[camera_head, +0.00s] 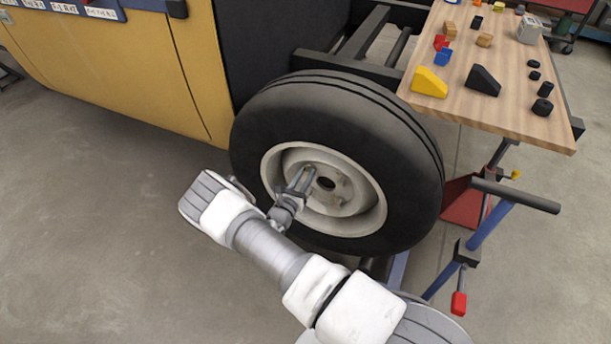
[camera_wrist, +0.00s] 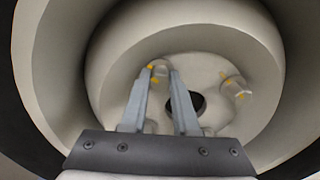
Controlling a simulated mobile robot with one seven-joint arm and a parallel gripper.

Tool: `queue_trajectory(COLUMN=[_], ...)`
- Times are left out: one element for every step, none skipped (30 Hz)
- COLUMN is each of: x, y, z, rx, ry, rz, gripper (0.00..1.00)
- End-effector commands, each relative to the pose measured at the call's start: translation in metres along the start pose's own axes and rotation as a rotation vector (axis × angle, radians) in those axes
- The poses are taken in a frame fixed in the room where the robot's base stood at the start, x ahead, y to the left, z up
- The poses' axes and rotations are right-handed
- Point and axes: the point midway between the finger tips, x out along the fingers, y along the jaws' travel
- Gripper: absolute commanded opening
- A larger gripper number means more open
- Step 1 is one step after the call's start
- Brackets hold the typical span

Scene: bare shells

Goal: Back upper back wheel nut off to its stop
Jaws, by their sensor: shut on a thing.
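The back wheel (camera_head: 268,118) has a black tyre and a pale, dished rim (camera_head: 372,205) with a dark centre hole. My gripper (camera_head: 304,174) reaches into the rim from the lower left, near the centre hole. In the wrist view its two fingers (camera_wrist: 160,75) are closed around a pale wheel nut (camera_wrist: 159,70) with yellow marks, left of and above the hole. The fingers hide part of this nut and of the hole. A second nut (camera_wrist: 236,84) with yellow marks stands to the right, clear of the fingers.
The deep rim wall (camera_wrist: 215,28) surrounds my gripper. A wooden bench top (camera_head: 500,90) with blocks and small black parts stands at the right. A blue stand (camera_head: 482,232) with a red-tipped handle is right of the wheel. The floor (camera_head: 100,220) at the left is clear.

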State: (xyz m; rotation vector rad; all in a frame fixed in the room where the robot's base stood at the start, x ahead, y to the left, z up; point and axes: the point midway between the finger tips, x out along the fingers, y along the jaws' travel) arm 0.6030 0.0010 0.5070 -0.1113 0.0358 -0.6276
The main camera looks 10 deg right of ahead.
Motion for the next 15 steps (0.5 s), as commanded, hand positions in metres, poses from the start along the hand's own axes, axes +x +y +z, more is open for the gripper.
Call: queue_trajectory(x=[-0.0007, -0.0007, -0.0007, -0.0008, -0.0009, -0.0010, -0.0008, -0.0007, -0.0008, -0.0010, -0.0010, -0.0009, -0.0007, -0.0006, -0.0008], y=[0.0001, 0.0000, 0.0001, 0.0003, 0.0004, 0.0003, 0.0001, -0.0001, 0.0001, 0.0003, 0.0004, 0.0003, 0.0002, 0.0001, 0.0002], z=[-0.0011, -0.0012, -0.0012, -0.0012, -0.0013, -0.0015, -0.0015, -0.0015, -0.0015, -0.0015, -0.0015, -0.0014, -0.0014, -0.0014, -0.0013], rx=[-0.032, -0.055, -0.088, -0.113, -0.140, -0.176, -0.204, -0.233, -0.271, -0.300, -0.329, -0.367, -0.395, -0.424, -0.461], ry=[0.000, 0.000, 0.000, 0.000, 0.000, 0.000, 0.000, 0.000, 0.000, 0.000, 0.000, 0.000, 0.001, 0.001, 0.001], rz=[0.001, 0.001, 0.001, 0.002, 0.002, 0.002, 0.001, 0.001, 0.001, 0.001, 0.002, 0.001, 0.001, 0.000, 0.000], gripper=[0.00, 0.00, 0.00, 0.00, 0.00, 0.00, 0.00, 0.00, 0.00, 0.00, 0.00, 0.00, 0.00, 0.00, 0.00])
